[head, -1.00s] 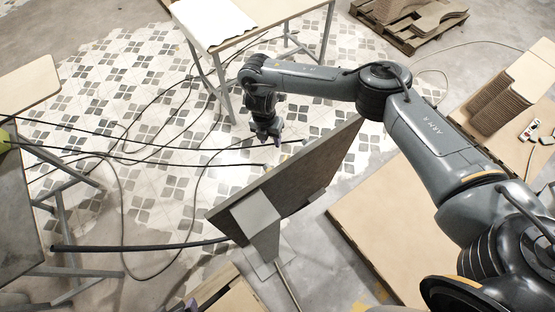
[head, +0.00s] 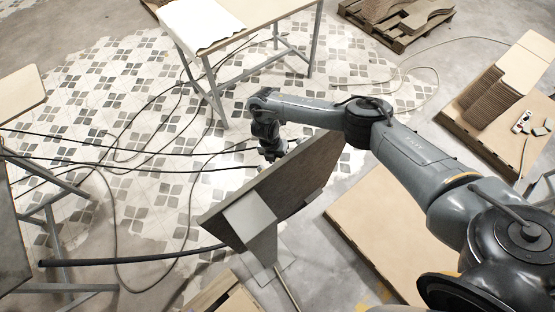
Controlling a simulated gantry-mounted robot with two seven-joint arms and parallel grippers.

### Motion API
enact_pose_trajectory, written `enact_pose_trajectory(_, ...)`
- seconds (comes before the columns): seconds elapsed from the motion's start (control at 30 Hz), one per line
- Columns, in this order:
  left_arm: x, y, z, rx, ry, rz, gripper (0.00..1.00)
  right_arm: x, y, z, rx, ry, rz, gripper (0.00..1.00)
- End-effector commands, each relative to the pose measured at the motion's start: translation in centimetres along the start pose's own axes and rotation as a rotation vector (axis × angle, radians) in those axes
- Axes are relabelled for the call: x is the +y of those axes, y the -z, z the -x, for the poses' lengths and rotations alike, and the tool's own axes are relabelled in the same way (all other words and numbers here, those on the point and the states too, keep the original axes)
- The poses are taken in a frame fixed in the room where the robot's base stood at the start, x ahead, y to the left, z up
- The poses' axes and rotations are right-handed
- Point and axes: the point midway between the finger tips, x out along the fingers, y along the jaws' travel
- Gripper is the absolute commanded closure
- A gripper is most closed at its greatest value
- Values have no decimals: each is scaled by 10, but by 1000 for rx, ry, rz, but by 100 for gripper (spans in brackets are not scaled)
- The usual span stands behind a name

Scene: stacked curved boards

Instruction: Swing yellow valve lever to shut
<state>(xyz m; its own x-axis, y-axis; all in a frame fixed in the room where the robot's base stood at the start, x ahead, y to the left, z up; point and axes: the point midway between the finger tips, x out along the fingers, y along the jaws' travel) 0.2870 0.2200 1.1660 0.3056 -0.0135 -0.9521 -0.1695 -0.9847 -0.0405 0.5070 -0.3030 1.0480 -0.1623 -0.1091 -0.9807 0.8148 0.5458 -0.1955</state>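My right arm comes in from the right, and its gripper (head: 273,151) points down at the far side of a tilted dark panel (head: 290,180) on a grey stand (head: 252,222). The panel's upper edge is close to the fingertips and seems to cover part of them, so I cannot tell whether they are open or shut. I see the panel from behind. No yellow valve lever shows; the panel's far face is hidden. My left gripper is not in view.
A table (head: 235,38) with a pale sheet stands at the back. Dark cables (head: 110,165) cross the tiled floor. A dark-topped table (head: 12,240) stands at the left. Stacked curved boards (head: 497,100) lie on a low platform at the right. A flat board (head: 375,225) lies right of the stand.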

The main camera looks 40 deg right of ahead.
Motion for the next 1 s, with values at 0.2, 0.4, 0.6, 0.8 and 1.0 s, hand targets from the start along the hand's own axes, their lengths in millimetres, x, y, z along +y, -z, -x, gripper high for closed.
enact_pose_trajectory(0.2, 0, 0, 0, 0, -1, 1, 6, 0, 0, -3, 0, -1, 0, 56)
enact_pose_trajectory(0.4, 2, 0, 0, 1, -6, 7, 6, 0, 0, -3, 0, -1, 0, 65)
enact_pose_trajectory(0.6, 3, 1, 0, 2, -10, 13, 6, 0, 0, -3, 0, -1, 0, 95)
enact_pose_trajectory(0.8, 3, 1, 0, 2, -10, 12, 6, 0, 0, -3, 0, -1, 0, 100)
enact_pose_trajectory(1.0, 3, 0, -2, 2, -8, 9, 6, 0, -2, -4, 1, 0, -5, 100)
